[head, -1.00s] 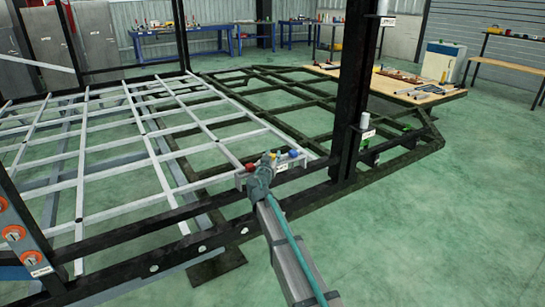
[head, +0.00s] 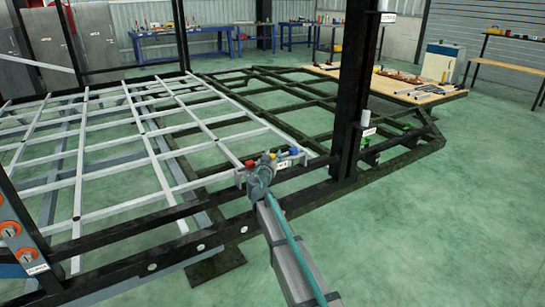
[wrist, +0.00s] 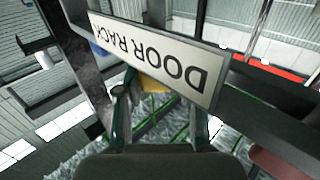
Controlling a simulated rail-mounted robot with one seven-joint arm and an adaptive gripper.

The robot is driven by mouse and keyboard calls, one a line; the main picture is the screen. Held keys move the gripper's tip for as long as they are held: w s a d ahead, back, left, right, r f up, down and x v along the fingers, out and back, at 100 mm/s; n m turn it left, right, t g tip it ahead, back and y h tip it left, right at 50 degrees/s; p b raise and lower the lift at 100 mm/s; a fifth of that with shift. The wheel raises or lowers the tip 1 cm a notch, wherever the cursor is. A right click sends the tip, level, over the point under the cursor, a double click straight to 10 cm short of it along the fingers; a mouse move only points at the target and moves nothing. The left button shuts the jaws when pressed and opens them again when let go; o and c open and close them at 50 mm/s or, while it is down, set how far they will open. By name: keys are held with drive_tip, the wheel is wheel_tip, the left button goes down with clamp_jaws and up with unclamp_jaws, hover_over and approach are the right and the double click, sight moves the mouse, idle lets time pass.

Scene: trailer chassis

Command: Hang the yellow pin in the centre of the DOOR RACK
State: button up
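The DOOR RACK label (wrist: 160,60) is large and upside down in the wrist view, on the near face of a small rack. A yellow piece (wrist: 155,83), likely the yellow pin, shows just past the label's edge, partly hidden by it. My gripper (wrist: 160,110) has its two fingers apart, with the yellow piece between and beyond them; I see no clear contact. In the head view my gripper (head: 265,165) is at the small rack on the frame's edge, between a red piece (head: 250,164) and a blue piece (head: 293,151).
A black upright post (head: 352,90) stands right of my gripper, with a white cylinder (head: 364,119) on it. A black rail (head: 205,240) runs in front. Orange knobs (head: 10,229) are at far left. Green floor (head: 430,230) is open at right.

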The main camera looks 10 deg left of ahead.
drive_tip(key=shift+o, duration=1.2)
drive_tip(key=shift+r+p, duration=0.2)
drive_tip(key=shift+p, duration=0.2)
drive_tip(key=r+p, duration=0.1)
drive_tip(key=p, duration=0.1)
drive_tip(key=shift+r+p, duration=0.2)
drive_tip(key=shift+p, duration=0.1)
drive_tip(key=s+a, duration=0.1)
drive_tip(key=s, duration=1.1)
drive_tip(key=shift+a+f+b, duration=0.25)
drive_tip(key=shift+f+b, duration=0.05)
drive_tip(key=shift+b, duration=0.15)
